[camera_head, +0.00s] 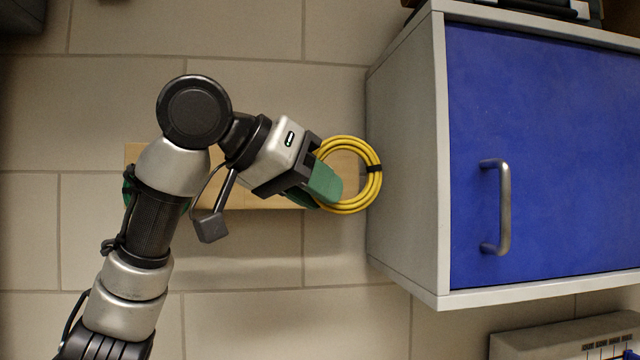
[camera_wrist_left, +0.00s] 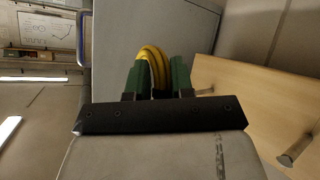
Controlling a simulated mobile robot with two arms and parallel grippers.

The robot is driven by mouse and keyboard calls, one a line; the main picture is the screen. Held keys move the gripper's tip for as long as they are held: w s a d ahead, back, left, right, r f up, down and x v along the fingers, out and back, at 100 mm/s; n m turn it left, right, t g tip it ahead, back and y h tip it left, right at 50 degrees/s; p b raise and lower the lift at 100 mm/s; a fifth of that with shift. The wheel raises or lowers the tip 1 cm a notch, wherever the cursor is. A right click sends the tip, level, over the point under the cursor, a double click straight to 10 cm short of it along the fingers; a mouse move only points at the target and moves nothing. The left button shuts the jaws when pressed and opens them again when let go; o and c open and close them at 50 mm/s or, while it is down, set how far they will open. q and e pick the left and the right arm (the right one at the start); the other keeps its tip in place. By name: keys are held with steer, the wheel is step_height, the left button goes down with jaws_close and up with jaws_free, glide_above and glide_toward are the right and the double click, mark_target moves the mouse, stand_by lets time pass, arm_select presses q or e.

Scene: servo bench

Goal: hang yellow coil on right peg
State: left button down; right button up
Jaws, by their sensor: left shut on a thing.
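The yellow coil (camera_head: 372,187) is a ring of cable with a black tie. My left gripper (camera_head: 322,184) has green fingers shut on its left side, in front of the right end of the wooden board (camera_head: 345,162). In the left wrist view the coil (camera_wrist_left: 152,65) stands between the green fingers. There the board (camera_wrist_left: 265,100) is at the right, with one peg (camera_wrist_left: 206,91) close to the gripper on the cabinet side and another peg (camera_wrist_left: 297,151) farther off. The coil looks apart from both pegs. In the head view the pegs are hidden. My right gripper is not in view.
A grey cabinet (camera_head: 405,165) with a blue door (camera_head: 560,150) and metal handle stands just right of the coil, leaving little room there. A green thing (camera_head: 127,188) shows partly behind my arm at the board's left end. The tiled wall below the board is clear.

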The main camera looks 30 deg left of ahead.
arm_select(q)
steer(key=shift+w+a+r+p, duration=0.1)
steer(key=shift+w+a+p, duration=0.1)
steer(key=shift+w+a, duration=0.4)
steer(key=shift+w+a+f+p, duration=0.1)
steer(key=shift+w+a+p, duration=0.25)
steer(key=shift+w, duration=0.5)
steer(key=shift+w+a+r+p, duration=0.1)
steer(key=shift+w+a, duration=0.45)
steer(key=shift+w, duration=0.15)
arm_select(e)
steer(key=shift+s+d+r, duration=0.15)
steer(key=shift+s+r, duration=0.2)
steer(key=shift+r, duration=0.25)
